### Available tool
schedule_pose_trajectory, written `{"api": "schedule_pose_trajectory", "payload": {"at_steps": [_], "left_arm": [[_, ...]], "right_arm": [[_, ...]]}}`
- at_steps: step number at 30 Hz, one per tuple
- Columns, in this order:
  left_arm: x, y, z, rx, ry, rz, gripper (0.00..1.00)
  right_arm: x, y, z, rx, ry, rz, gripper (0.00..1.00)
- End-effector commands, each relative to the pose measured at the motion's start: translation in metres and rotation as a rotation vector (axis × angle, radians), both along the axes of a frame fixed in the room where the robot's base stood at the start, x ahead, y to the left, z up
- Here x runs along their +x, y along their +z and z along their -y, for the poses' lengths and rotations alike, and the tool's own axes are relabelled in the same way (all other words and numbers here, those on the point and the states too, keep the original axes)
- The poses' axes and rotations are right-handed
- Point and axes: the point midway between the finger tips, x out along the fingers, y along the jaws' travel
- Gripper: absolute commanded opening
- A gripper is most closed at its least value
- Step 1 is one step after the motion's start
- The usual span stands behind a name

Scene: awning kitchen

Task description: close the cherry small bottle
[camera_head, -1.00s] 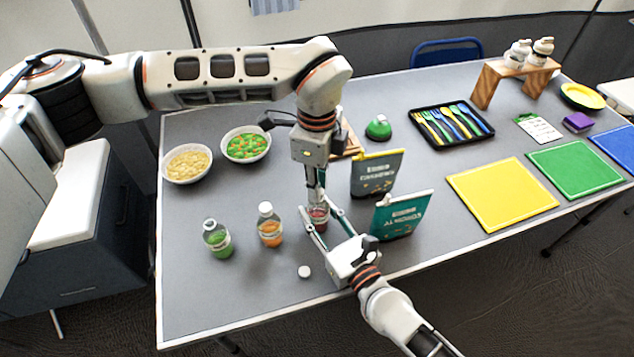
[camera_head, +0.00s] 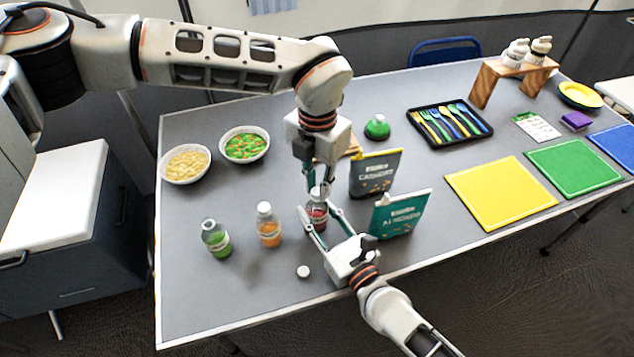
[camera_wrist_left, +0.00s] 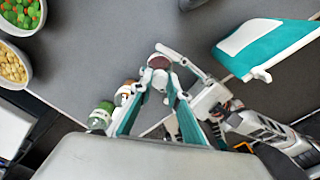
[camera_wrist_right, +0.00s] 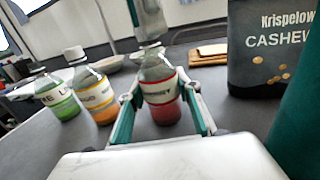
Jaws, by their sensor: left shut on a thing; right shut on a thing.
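The cherry small bottle (camera_head: 318,217), clear with red contents, stands upright on the table. It shows in the right wrist view (camera_wrist_right: 163,105) between the fingers of my right gripper (camera_head: 322,228), which is shut on it from the side. My left gripper (camera_head: 318,188) points straight down and is shut at the bottle's top. Its fingers hide the mouth, so I cannot tell whether a cap is between them. The left wrist view shows the red round (camera_wrist_left: 158,62) of the bottle below the fingers. A loose white cap (camera_head: 303,271) lies on the table near the front.
A green bottle (camera_head: 216,240), seemingly uncapped, and a white-capped orange bottle (camera_head: 269,228) stand to the left. Cashew (camera_head: 375,177) and almond (camera_head: 402,214) packs stand close on the right. Two food bowls (camera_head: 186,181) (camera_head: 245,163) are further back. The front left table area is clear.

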Motion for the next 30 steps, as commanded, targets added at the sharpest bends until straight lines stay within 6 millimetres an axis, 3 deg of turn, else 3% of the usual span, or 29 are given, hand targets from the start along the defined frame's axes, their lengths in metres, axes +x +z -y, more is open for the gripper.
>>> {"api": "schedule_pose_trajectory", "payload": {"at_steps": [30], "left_arm": [[-0.0047, -0.0006, 0.0001, 0.000, -1.882, 0.000, 0.11]], "right_arm": [[-0.0003, -0.0011, 0.0002, -0.001, 0.000, -0.002, 0.00]]}}
